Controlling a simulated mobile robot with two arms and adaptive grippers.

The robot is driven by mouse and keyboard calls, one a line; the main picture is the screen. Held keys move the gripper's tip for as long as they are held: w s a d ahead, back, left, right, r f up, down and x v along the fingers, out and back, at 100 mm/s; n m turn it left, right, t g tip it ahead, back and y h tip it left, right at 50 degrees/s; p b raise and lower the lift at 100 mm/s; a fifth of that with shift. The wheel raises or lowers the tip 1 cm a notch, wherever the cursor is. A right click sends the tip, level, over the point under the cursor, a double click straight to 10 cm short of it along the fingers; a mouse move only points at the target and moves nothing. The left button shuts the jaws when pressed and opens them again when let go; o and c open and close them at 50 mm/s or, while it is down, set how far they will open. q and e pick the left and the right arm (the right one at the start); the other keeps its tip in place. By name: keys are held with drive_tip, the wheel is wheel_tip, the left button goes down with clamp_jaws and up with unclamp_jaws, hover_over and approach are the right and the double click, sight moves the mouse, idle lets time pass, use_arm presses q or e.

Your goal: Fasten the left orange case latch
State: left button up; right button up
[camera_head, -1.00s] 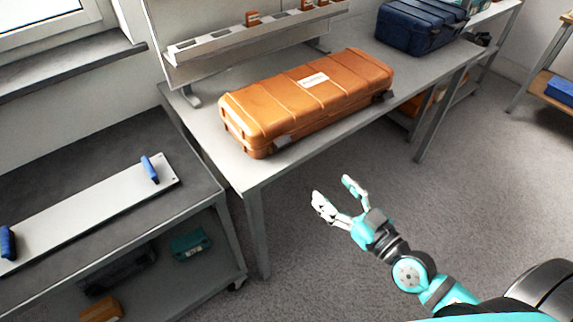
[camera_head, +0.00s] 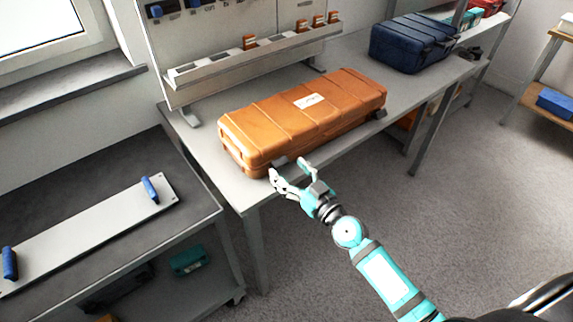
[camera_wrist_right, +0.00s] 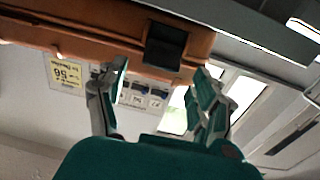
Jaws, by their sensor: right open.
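The long orange case (camera_head: 305,115) lies closed on the grey table, with a white label on its lid. Its left latch (camera_head: 279,161) is a dark tab low on the front side. The right latch (camera_head: 377,114) is a similar dark tab near the case's right end. My right gripper (camera_head: 290,167) is open and empty at the table's front edge, close to the left latch. In the right wrist view a black latch (camera_wrist_right: 165,46) shows on the orange case (camera_wrist_right: 70,38), just beyond and between the open fingers (camera_wrist_right: 160,82). I cannot tell if the fingers touch it. My left gripper is not in view.
The grey table (camera_head: 205,160) has bare room left of the case. A dark blue case (camera_head: 412,42) stands at the back right. A ledge (camera_head: 255,55) runs behind the case. A lower cart with a white plate (camera_head: 85,228) and blue handles stands at the left.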

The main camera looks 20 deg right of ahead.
drive_tip(key=shift+x, duration=0.9)
